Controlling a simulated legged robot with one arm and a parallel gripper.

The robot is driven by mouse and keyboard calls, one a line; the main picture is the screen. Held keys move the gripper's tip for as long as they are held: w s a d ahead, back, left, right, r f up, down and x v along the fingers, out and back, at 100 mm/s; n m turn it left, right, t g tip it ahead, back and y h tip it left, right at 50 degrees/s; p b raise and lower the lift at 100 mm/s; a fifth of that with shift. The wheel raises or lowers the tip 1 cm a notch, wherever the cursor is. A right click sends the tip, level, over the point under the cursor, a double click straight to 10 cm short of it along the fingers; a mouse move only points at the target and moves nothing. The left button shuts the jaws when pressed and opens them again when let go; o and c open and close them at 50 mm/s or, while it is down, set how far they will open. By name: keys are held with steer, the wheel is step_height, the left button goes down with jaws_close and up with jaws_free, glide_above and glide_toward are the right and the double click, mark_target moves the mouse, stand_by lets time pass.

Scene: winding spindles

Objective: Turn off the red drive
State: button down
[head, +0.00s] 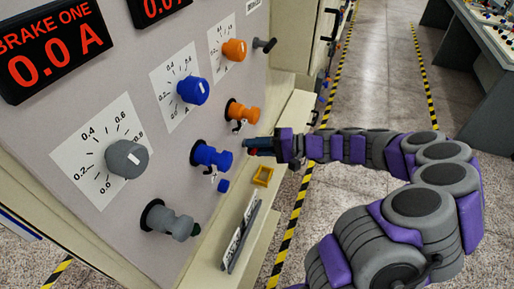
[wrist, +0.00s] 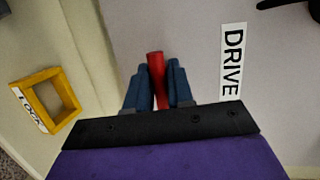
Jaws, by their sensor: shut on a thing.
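The red drive handle (wrist: 156,68) stands out from the grey panel in the wrist view, left of a white label reading DRIVE (wrist: 233,58). My gripper (wrist: 157,90) is shut on it, with one blue-grey finger on each side. In the head view my gripper (head: 258,147) is at the panel's right edge, right of the blue plug. Only a sliver of red shows there, and the fingers hide most of the handle.
A yellow square frame marked LOCK (wrist: 47,102) is nearby; it also shows on the ledge in the head view (head: 263,176). Grey (head: 127,158), blue (head: 193,90) and orange (head: 235,49) dials are on the panel. Open floor lies right.

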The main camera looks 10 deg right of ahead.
steer(key=shift+f, duration=0.2)
steer(key=c, duration=1.1)
jaws_free()
steer(key=shift+r, duration=0.1)
steer(key=p+v, duration=0.3)
steer(key=v, duration=1.4)
steer(key=shift+d, duration=0.2)
